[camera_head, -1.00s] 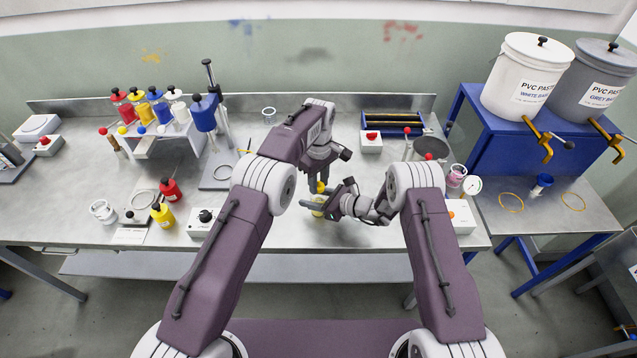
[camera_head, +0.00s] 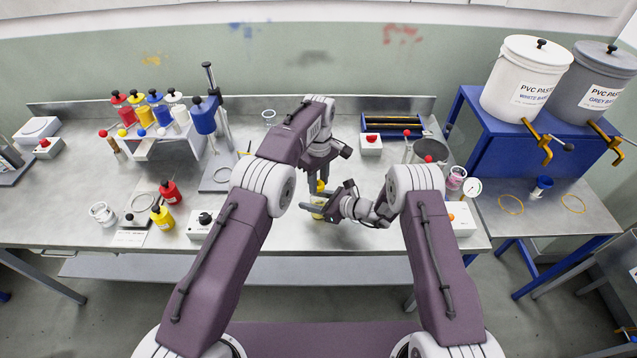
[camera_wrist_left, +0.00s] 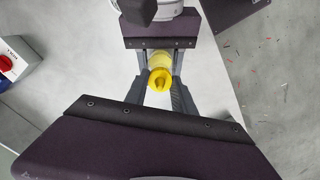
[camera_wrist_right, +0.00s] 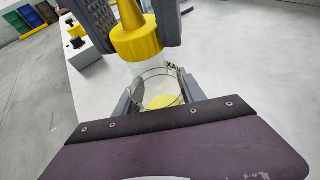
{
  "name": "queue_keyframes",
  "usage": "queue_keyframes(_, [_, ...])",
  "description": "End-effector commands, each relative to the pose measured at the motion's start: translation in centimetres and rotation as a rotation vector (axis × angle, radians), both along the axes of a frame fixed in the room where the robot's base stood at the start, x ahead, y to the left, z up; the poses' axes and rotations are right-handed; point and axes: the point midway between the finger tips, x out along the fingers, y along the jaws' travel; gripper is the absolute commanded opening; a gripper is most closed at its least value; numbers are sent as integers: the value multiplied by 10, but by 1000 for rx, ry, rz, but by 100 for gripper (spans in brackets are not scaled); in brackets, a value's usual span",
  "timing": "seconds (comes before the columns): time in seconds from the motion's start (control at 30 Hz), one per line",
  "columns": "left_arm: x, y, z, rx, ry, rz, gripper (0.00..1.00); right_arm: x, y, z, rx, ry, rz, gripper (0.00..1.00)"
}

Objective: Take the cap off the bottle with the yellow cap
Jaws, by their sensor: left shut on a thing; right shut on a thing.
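The clear bottle with yellowish contents (camera_wrist_right: 158,88) has a yellow cap (camera_wrist_right: 135,38) with a tapered nozzle. My right gripper (camera_wrist_right: 157,96) is shut around the bottle's body. My left gripper (camera_wrist_left: 160,84) comes from above and is shut on the yellow cap, which also shows in the left wrist view (camera_wrist_left: 160,79). The cap sits directly over the bottle's top; I cannot tell whether it is seated or slightly raised. In the head view the bottle (camera_head: 318,204) is near the front middle of the table, partly hidden by the grippers.
A red-button box (camera_head: 371,144) and blue tray (camera_head: 392,124) are at the back.

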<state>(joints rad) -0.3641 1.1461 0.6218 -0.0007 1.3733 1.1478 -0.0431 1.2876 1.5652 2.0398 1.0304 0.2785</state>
Motion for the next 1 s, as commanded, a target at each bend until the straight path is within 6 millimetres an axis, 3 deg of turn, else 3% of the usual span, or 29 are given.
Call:
queue_keyframes(0.4, [0, 0, 5, -1, -1, 0, 0, 0, 0, 0, 1, -1, 0, 0])
queue_keyframes(0.7, [0, 0, 42, -1, -2, 0, 0, 0, 0, 0, 1, -1, 0, 0])
queue_keyframes(0.93, [0, 0, 45, 0, 0, 0, 0, 0, 0, 0, 1, -1, 0, 0])
queue_keyframes(0.97, [0, 0, 45, 0, 0, 0, 0, 0, 0, 0, 1, -1, 0, 56])
queue_keyframes(1.0, [0, 0, 45, 0, 0, 0, 0, 0, 0, 0, 1, -1, 0, 67])
